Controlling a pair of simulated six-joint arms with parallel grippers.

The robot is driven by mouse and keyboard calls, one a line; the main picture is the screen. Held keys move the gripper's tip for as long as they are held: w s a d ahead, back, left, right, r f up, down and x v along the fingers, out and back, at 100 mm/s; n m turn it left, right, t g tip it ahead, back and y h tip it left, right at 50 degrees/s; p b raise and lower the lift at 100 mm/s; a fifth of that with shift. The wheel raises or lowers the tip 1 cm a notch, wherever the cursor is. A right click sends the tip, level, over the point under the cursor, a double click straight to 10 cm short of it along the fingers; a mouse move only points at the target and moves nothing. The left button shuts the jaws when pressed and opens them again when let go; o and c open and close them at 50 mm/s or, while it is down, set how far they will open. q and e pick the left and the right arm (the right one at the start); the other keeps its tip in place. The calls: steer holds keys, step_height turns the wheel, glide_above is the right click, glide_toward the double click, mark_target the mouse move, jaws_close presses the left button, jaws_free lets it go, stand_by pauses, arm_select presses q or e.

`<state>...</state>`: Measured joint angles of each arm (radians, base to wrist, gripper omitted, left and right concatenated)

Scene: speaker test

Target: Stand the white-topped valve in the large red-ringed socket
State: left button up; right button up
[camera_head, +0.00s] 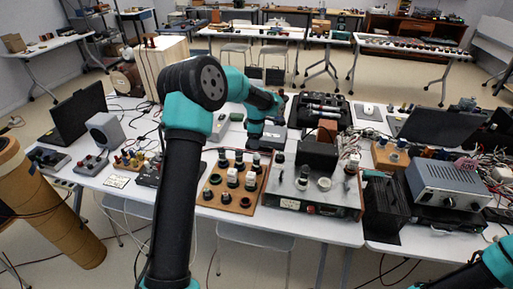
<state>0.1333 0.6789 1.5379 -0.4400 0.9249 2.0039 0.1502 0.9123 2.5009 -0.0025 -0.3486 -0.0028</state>
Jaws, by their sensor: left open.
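The wooden board (260,199) on the middle table holds several dark valves at the back, pale or white-topped valves in its middle, and dark round sockets at the front. One white-topped valve (232,177) stands upright on it, with another pale one (250,180) beside it. One dark front socket (226,198) has a faint reddish rim; I cannot tell whether it is the large one. My left gripper (254,151) points down above the board's back edge, open, near the dark valves; its fingers are small and partly merge with the dark things behind. My right gripper is out of view.
A metal chassis (288,205) with upright parts stands right of the board. A black box (382,208) and a grey instrument (447,187) stand farther right. A black tool case (320,111) lies behind. Cables crowd the right side.

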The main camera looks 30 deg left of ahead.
arm_select(q)
steer(key=shift+r, duration=0.5)
stand_by(0.3)
